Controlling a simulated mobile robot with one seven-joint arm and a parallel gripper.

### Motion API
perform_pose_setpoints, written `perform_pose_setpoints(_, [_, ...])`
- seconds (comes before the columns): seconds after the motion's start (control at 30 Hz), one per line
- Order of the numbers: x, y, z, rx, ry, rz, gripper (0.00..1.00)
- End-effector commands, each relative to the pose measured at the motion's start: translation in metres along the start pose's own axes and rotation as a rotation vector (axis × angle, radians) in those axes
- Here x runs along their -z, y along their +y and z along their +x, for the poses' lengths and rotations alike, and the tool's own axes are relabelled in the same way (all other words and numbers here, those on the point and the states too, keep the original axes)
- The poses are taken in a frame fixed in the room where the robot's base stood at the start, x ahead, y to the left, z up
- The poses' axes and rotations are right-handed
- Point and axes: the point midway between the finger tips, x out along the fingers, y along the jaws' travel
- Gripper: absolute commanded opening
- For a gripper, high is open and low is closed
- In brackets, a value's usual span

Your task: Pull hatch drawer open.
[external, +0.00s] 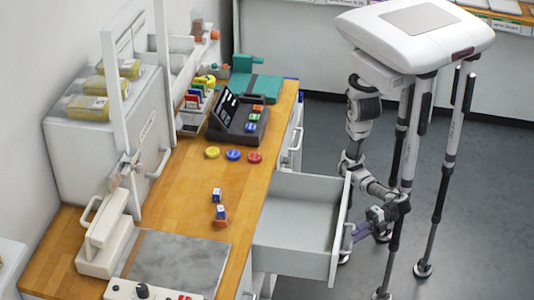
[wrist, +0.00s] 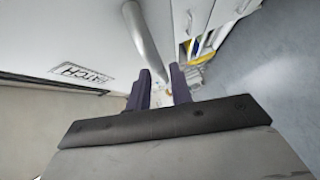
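The hatch drawer (external: 297,217) is a light grey drawer under the wooden counter, standing well out with its empty inside showing. In the wrist view its pale front carries a label reading HATCH (wrist: 82,77). A round grey bar handle (wrist: 144,38) stands off that front. My gripper (external: 357,231) is at the outer side of the drawer front, low down. In the wrist view, my gripper's two dark purple fingers (wrist: 160,82) are apart, with the lower end of the handle showing in the gap between their tips. I see no clear contact with the handle.
The wooden counter (external: 180,195) bears a dark console (external: 238,120), coloured discs, small blocks, a grey plate (external: 178,265) and a white press-like device (external: 105,235). Another handle (external: 296,142) is on the cabinet beyond the drawer. Grey floor (external: 460,235) is open to the right.

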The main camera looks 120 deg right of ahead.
Motion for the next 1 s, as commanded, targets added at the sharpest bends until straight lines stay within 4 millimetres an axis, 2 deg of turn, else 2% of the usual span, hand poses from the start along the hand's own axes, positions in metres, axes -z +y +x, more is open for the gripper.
perform_pose_setpoints(0.2, [0.000,-0.002,-0.052,0.002,0.004,0.000,0.22])
perform_pose_setpoints(0.43, [0.001,-0.001,-0.092,0.000,0.003,0.000,0.22])
perform_pose_setpoints(0.6, [0.000,0.000,-0.105,0.000,0.001,-0.001,0.22])
perform_pose_setpoints(1.0, [0.000,0.000,-0.106,0.000,0.000,-0.001,0.22])
